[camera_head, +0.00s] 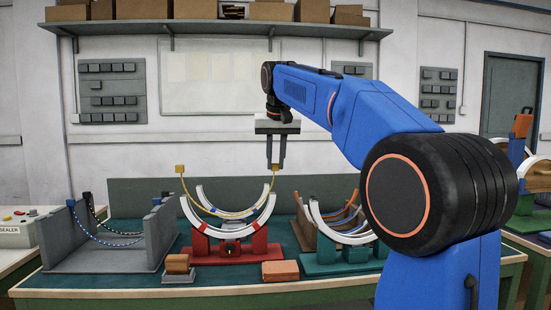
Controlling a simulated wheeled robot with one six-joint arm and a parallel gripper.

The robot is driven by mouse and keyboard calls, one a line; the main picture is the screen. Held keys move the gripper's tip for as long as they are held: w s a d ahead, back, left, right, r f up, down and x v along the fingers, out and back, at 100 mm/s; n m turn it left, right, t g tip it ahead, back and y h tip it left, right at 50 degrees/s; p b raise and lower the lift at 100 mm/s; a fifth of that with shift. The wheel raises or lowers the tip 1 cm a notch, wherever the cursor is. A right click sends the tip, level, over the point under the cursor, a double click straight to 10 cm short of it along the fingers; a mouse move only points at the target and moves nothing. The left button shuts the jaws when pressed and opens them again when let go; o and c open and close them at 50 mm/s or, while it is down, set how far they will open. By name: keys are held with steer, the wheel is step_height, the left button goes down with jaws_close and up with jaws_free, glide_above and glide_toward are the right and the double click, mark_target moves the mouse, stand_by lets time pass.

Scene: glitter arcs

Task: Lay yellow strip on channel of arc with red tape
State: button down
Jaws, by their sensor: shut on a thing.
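A thin yellow strip (229,216) hangs in a U-shaped curve, with a small tan-yellow end block at each tip. My gripper (275,165) is shut on the right end block, above the right tip of the arcs. The left end block (180,169) stands free in the air at about the same height. The strip passes over a pair of white upturned arcs (200,220) on a red stand (229,250). I cannot tell whether it touches the channel. Red tape is not clearly distinguishable from the red stand.
A grey holder (70,242) with hanging dotted strips stands at the left. White arcs on a green stand (335,262) are close on the right, partly behind my arm. An orange-brown block (280,271) and a small brown block (177,263) lie at the table's front.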

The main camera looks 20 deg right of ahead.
steer(key=shift+f, duration=1.1)
stand_by(0.3)
steer(key=shift+f, duration=1.75)
stand_by(1.2)
steer(key=c, duration=1.5)
jaws_free()
